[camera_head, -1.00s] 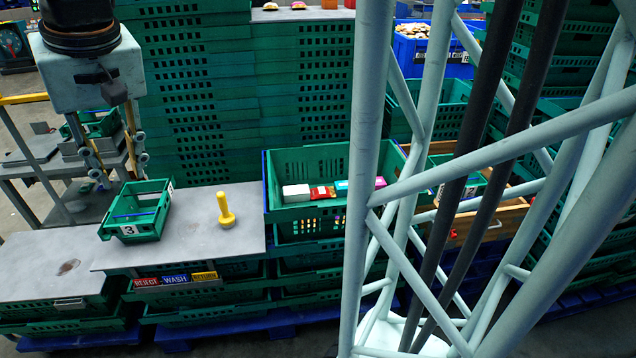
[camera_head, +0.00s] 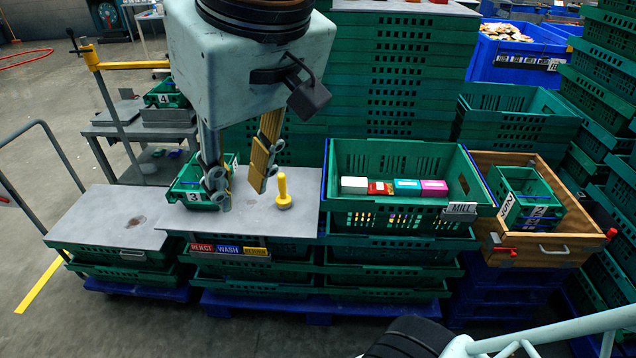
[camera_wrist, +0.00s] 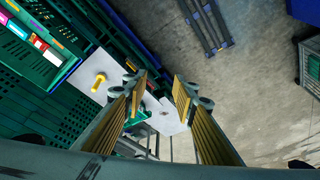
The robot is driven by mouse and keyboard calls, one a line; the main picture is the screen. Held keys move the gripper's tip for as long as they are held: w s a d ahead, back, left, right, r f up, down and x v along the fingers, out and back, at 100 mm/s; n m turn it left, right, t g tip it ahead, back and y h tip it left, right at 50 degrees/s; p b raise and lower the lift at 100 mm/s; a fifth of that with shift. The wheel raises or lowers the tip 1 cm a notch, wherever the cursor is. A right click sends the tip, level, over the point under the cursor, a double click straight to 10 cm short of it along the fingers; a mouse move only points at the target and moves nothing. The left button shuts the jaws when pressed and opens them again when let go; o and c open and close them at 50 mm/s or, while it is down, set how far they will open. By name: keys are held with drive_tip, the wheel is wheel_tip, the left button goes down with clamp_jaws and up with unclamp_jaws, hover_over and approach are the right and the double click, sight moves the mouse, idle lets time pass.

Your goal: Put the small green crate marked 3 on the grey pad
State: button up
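The small green crate marked 3 (camera_head: 186,190) sits on the grey top of the stacked crates, left of a yellow peg (camera_head: 283,190). My gripper (camera_head: 240,196) is open and empty, fingers pointing down. In the head view one finger overlaps the crate's right side; I cannot tell whether it touches. In the wrist view my gripper (camera_wrist: 158,92) is spread wide, and part of a green crate (camera_wrist: 136,114) shows by the left finger. A thin grey slab (camera_head: 117,113) lies on the trolley behind; I cannot tell if it is the grey pad.
A green crate marked 4 (camera_head: 164,98) stands on the trolley. The MILL crate (camera_head: 355,217) holds several small boxes. A wooden box (camera_head: 545,243) with a green crate stands at right. The left grey board (camera_head: 105,218) is mostly clear, with a dark stain.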

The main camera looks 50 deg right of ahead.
drive_tip(key=s+f, duration=0.1)
drive_tip(key=s, duration=0.5)
drive_tip(key=shift+s+a+f+n, duration=0.3)
drive_tip(key=shift+a+f+n, duration=0.05)
drive_tip(key=shift+n, duration=0.05)
drive_tip(key=shift+d, duration=0.15)
